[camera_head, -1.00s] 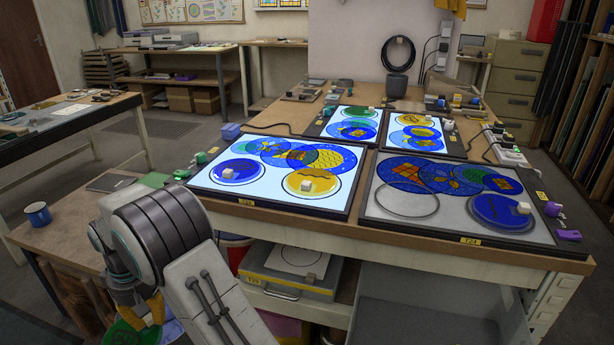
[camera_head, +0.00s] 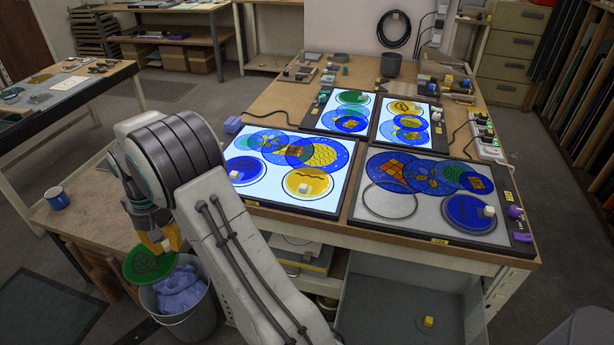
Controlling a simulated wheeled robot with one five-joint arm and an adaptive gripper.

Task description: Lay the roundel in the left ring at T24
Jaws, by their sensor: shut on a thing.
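My gripper (camera_head: 163,238) is at the lower left, shut on a green roundel (camera_head: 150,266) with dark line drawing. The roundel hangs in front of the bench, over or near a grey bucket, well left of the panels. The T24 panel (camera_head: 345,214) is the unlit grey one at the front right, with its tag (camera_head: 439,240) on the bench edge below. Its left ring (camera_head: 390,214) is an empty dark outline. Its right ring holds a blue roundel (camera_head: 464,214) with a pale cube knob. Overlapping blue discs lie behind both rings.
A lit panel (camera_head: 330,207) with blue and yellow roundels stands left of T24. Two smaller lit panels are behind. The grey bucket (camera_head: 196,322) holds blue cloth. A blue mug (camera_head: 57,198) stands on the low table. A purple knob (camera_head: 515,212) sits at T24's right.

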